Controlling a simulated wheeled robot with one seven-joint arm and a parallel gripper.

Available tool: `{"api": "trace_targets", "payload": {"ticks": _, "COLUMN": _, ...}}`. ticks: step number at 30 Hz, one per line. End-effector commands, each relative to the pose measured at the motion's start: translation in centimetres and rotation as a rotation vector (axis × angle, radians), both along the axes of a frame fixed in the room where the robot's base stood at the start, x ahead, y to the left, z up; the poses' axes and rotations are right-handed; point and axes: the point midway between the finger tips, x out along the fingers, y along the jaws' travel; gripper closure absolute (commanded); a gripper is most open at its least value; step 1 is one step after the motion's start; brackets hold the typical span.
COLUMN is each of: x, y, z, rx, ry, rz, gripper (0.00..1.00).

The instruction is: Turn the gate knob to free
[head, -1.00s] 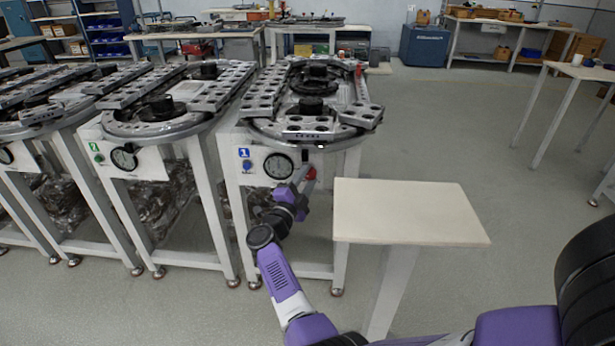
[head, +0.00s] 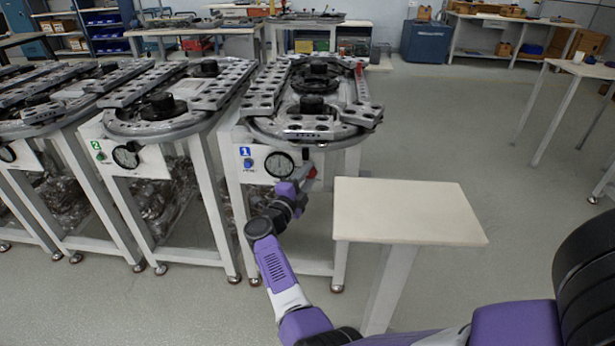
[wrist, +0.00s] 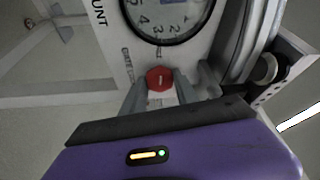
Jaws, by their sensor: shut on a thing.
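The red gate knob (wrist: 159,79) sits on the white front panel (wrist: 112,52) of the station marked 1, below the round dial (wrist: 165,15). A pale mark shows on the knob's face. In the head view the knob (head: 312,172) is a small red spot to the right of the dial (head: 279,165). My gripper (wrist: 162,90) is shut on the knob, with one finger on each side of it. Lettering stands around the knob, partly cut off and too small to read surely. Which setting the mark points to, I cannot tell.
A pale side table (head: 410,210) stands just right of my arm. The ring track (head: 305,128) lies on top of station 1, above my gripper. Another station, marked 2 (head: 135,160), stands to the left. The floor (head: 490,200) at the right is open.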

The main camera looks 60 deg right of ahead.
Motion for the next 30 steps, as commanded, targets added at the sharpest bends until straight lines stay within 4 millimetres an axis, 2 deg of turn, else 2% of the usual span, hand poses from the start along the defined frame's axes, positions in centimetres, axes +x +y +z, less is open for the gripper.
{"api": "trace_targets", "payload": {"ticks": 1, "x": -0.2, "y": 0.0, "z": -0.2, "rx": 0.002, "ry": 0.0, "rz": -0.004, "gripper": 0.59}}
{"api": "trace_targets", "payload": {"ticks": 3, "x": -0.1, "y": 0.0, "z": -0.2, "rx": 0.003, "ry": 0.0, "rz": -0.003, "gripper": 0.45}}
{"api": "trace_targets", "payload": {"ticks": 4, "x": -0.1, "y": 0.0, "z": -0.2, "rx": 0.002, "ry": 0.0, "rz": -0.002, "gripper": 0.43}}
{"api": "trace_targets", "payload": {"ticks": 14, "x": 0.0, "y": 0.2, "z": 0.0, "rx": 0.0, "ry": 0.001, "rz": 0.0, "gripper": 0.43}}
{"api": "trace_targets", "payload": {"ticks": 17, "x": 0.1, "y": 1.1, "z": 0.0, "rx": -0.001, "ry": 0.001, "rz": 0.002, "gripper": 0.43}}
{"api": "trace_targets", "payload": {"ticks": 24, "x": 0.0, "y": 4.9, "z": -0.3, "rx": -0.001, "ry": 0.001, "rz": 0.002, "gripper": 0.43}}
{"api": "trace_targets", "payload": {"ticks": 30, "x": -0.1, "y": 7.2, "z": -0.6, "rx": 0.001, "ry": 0.0, "rz": 0.001, "gripper": 0.43}}
